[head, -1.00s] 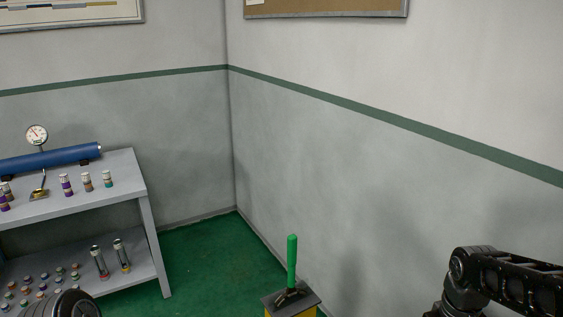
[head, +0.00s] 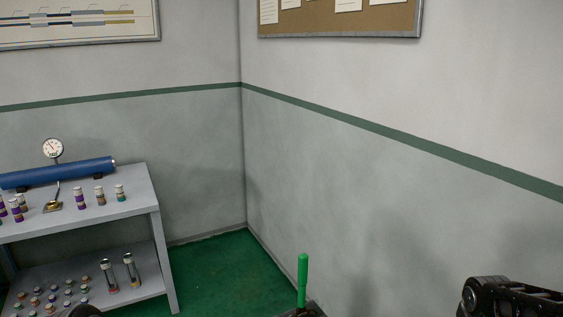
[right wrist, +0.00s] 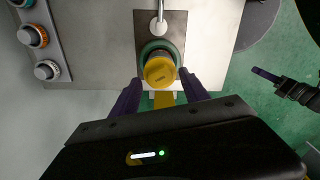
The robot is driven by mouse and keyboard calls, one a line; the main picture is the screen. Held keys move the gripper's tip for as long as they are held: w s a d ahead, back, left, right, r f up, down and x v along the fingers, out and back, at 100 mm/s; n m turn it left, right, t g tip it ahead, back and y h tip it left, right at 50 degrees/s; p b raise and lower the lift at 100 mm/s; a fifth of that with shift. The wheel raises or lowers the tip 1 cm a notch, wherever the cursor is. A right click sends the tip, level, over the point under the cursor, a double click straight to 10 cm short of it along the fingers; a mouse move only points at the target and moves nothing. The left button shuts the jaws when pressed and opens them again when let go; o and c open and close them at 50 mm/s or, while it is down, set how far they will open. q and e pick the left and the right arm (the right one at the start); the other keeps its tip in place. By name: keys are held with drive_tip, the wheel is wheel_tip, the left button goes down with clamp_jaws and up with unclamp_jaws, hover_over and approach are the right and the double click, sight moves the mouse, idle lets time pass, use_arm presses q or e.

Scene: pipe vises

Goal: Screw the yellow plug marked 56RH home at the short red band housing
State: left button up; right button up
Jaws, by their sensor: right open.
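In the right wrist view a round yellow plug (right wrist: 159,72) sits at a grey-green ring (right wrist: 146,50) on a metal plate. Faint dark marking shows on its side, too small to read. My right gripper (right wrist: 162,84) is open, with one purple finger on each side of the plug; I cannot tell whether they touch it. What looks like my left gripper (right wrist: 266,76) is at the right of that view, with one purple finger showing. No red band is visible at the ring.
A grey shelf unit (head: 160,225) at left in the head view holds a blue cylinder (head: 60,172), a gauge (head: 53,149) and several small banded pieces. A green handle (head: 302,280) rises at bottom centre. A panel with several round pieces (right wrist: 38,36) lies left in the wrist view.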

drive_tip(key=shift+f, duration=0.45)
drive_tip(key=shift+c, duration=0.3)
clamp_jaws()
idle(0.4)
